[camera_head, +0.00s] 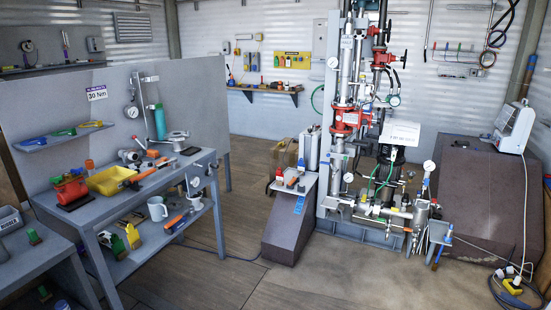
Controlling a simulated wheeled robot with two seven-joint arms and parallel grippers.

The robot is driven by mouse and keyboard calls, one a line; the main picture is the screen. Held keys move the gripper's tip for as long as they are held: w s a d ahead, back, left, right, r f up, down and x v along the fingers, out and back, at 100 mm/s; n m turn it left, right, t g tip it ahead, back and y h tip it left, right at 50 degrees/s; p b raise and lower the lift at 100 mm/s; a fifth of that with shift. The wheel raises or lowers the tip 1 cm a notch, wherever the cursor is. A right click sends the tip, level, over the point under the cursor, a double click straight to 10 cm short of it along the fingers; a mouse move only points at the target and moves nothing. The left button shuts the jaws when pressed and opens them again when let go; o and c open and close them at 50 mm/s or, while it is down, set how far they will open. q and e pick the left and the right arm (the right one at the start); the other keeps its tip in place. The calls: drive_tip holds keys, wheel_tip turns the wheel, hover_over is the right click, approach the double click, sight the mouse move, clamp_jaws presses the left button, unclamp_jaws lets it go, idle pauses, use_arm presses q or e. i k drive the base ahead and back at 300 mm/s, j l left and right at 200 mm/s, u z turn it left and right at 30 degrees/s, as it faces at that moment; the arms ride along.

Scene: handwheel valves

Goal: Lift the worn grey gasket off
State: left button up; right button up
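I cannot pick out the worn grey gasket at this size. The pipe rig (345,120) stands upright at the centre right, with grey pipes, gauges and red valve bodies. One red valve body (350,118) sits at mid height, and another red part (382,57) is higher up to the right. A grey metal flanged fitting (177,138) lies on the workbench at the left; I cannot tell whether a gasket is on it. Neither of my grippers shows in the head view.
The grey workbench (105,208) at left holds a yellow tray (108,181), a red holder (71,189) and tools. A small grey stand (292,216) with items is left of the rig. A white heater (513,127) is at right. The floor between bench and rig is mostly clear.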

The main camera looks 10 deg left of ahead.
sight(188, 133)
drive_tip(key=i+u, duration=0.4)
drive_tip(key=i, duration=0.15)
drive_tip(key=i+l+u, duration=0.2)
drive_tip(key=i+u, duration=0.15)
drive_tip(key=i, duration=0.15)
drive_tip(key=i+l+u, duration=0.8)
drive_tip(key=i+l, duration=0.05)
drive_tip(key=i, duration=0.1)
